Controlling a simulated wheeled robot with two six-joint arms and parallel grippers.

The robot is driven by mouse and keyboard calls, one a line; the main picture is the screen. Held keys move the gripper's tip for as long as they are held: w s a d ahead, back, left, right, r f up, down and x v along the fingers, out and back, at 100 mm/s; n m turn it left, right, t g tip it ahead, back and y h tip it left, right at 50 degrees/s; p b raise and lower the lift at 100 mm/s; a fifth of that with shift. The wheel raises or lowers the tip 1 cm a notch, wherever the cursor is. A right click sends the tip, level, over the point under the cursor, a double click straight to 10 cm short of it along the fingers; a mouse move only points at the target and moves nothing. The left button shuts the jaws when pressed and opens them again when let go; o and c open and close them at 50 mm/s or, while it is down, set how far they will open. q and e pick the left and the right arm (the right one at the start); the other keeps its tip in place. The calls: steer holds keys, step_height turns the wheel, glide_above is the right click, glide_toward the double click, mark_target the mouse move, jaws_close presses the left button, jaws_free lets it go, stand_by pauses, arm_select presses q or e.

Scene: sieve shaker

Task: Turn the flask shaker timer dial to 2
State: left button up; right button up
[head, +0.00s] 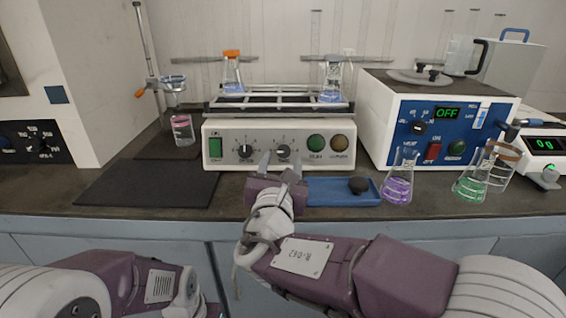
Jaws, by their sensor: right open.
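The flask shaker (228,163) stands at the back middle of the bench, its pale front panel facing me. The panel has two dark dials, a left dial (245,151) and a right dial (283,151); their labels and scale numbers are too small to read, so I cannot tell which is the timer. My right gripper (281,161) is open in front of the right dial, one finger on each side of it in the picture. I cannot tell whether the fingers touch the dial. My left arm shows at the bottom left, but its gripper is out of view.
Two flasks with blue liquid (232,86) (330,92) sit in the shaker's rack. A blue tray (325,190) with a dark knob-like object (358,186) lies right of my gripper. A purple flask (397,190) and a green flask (470,185) stand further right. A dark mat (145,186) lies left.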

mark_target(284, 152)
steer(key=w, duration=0.3)
steer(key=shift+w+d, duration=0.2)
steer(key=shift+w, duration=0.1)
jaws_close()
